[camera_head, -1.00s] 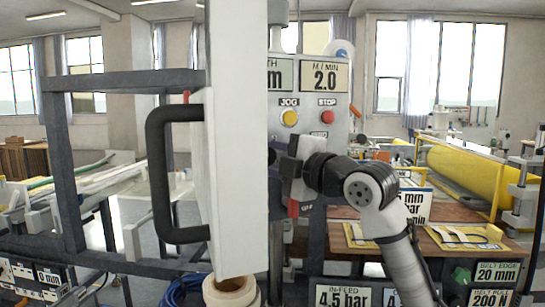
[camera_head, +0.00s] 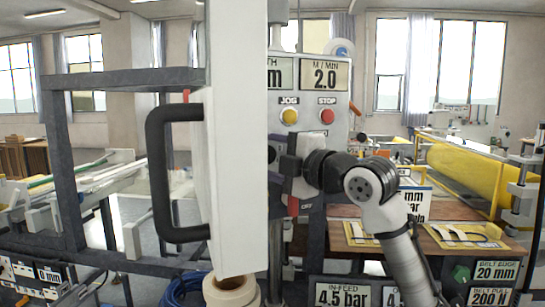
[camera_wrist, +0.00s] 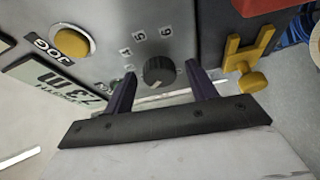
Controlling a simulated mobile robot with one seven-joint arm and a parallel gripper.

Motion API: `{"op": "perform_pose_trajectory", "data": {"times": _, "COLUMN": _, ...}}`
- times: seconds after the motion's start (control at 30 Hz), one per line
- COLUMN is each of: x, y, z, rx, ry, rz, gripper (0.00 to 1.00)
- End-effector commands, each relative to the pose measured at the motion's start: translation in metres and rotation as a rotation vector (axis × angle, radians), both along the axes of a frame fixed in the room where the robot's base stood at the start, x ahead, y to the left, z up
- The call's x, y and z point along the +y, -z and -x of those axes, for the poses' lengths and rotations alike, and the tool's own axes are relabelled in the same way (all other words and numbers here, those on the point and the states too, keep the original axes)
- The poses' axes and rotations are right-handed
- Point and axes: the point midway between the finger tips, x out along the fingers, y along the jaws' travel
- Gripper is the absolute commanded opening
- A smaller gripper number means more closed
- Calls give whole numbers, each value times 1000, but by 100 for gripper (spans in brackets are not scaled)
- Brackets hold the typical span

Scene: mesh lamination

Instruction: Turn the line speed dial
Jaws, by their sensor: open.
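The line speed dial (camera_wrist: 158,71) is a dark round knob on the grey control panel, with printed numbers around it, in the wrist view. My gripper (camera_wrist: 160,80) is open, with one finger on each side of the dial and gaps visible between fingers and knob. I cannot tell how deep the fingers reach. In the head view my gripper (camera_head: 277,168) is in front of the lower panel, partly hidden by the white upright door. The dial is hidden there. The speed display (camera_head: 325,75) reads 2.0 M/MIN.
The yellow JOG button (camera_head: 289,116) and red STOP button (camera_head: 327,116) are above my gripper. A white door with a black handle (camera_head: 160,175) stands close on the left. A yellow wing-shaped fitting (camera_wrist: 250,58) is right of the fingers in the wrist view.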

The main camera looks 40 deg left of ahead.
Motion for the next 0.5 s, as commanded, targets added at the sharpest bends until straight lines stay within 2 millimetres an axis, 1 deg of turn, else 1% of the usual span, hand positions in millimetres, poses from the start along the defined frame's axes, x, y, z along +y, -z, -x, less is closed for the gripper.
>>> {"op": "perform_pose_trajectory", "data": {"times": 0.17, "x": -2, "y": 0, "z": 0, "rx": 0, "ry": 0, "rz": -1, "gripper": 57}}
{"op": "perform_pose_trajectory", "data": {"times": 0.27, "x": -10, "y": 2, "z": 0, "rx": 1, "ry": 1, "rz": 0, "gripper": 57}}
{"op": "perform_pose_trajectory", "data": {"times": 0.37, "x": -27, "y": 3, "z": 2, "rx": -1, "ry": 2, "rz": -3, "gripper": 57}}
{"op": "perform_pose_trajectory", "data": {"times": 0.5, "x": -59, "y": 6, "z": 6, "rx": -1, "ry": 2, "rz": -2, "gripper": 57}}
